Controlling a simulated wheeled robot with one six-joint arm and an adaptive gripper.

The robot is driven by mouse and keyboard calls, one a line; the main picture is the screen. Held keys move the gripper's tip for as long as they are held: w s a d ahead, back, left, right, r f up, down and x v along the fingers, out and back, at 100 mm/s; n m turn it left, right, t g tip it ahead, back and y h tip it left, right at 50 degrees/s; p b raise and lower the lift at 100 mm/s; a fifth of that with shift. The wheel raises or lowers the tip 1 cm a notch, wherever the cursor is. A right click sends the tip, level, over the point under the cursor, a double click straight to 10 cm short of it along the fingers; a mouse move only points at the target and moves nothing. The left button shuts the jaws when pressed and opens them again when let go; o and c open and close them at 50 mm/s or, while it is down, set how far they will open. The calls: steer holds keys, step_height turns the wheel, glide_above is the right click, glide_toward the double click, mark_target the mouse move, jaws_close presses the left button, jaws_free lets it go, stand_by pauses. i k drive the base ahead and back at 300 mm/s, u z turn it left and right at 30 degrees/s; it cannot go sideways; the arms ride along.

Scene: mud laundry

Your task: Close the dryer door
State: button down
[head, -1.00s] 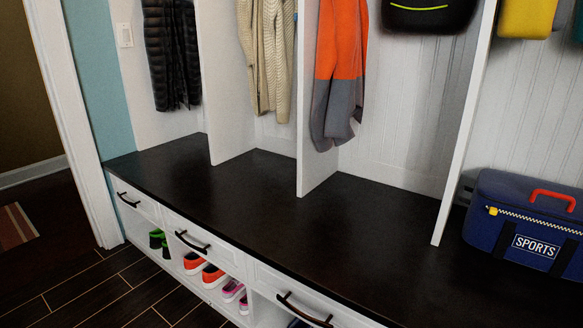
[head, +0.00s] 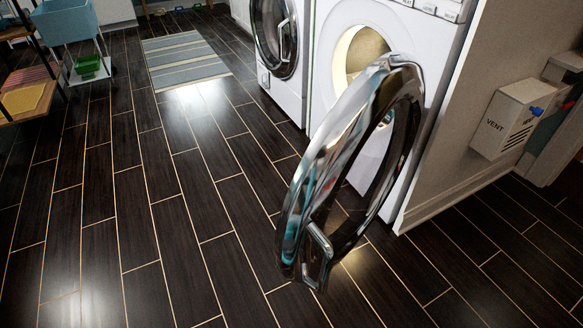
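The dryer door (head: 317,165), a round chrome-rimmed door with a dark centre, stands wide open in the head view. It swings out toward me from the white dryer (head: 342,32). A chrome handle (head: 319,252) sits on the door's lower left edge. The dryer's round opening (head: 362,52) is partly visible behind the door, with a lit, pale interior. My gripper is not in the head view.
A second white machine (head: 271,83) with a shut round door stands left of the dryer. A white VENT box (head: 507,120) is on the wall at right. A striped rug (head: 186,60) and a shelf (head: 30,100) lie farther left. Dark floor (head: 150,230) is clear before the dryer.

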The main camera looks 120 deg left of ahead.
mark_target(304, 254)
steer(key=u, duration=3.4)
steer(key=i, duration=0.5)
steer(key=z, duration=0.9)
steer(key=k, duration=0.95)
steer(key=u, duration=1.1)
steer(key=i, duration=0.5)
steer(key=u, duration=0.05)
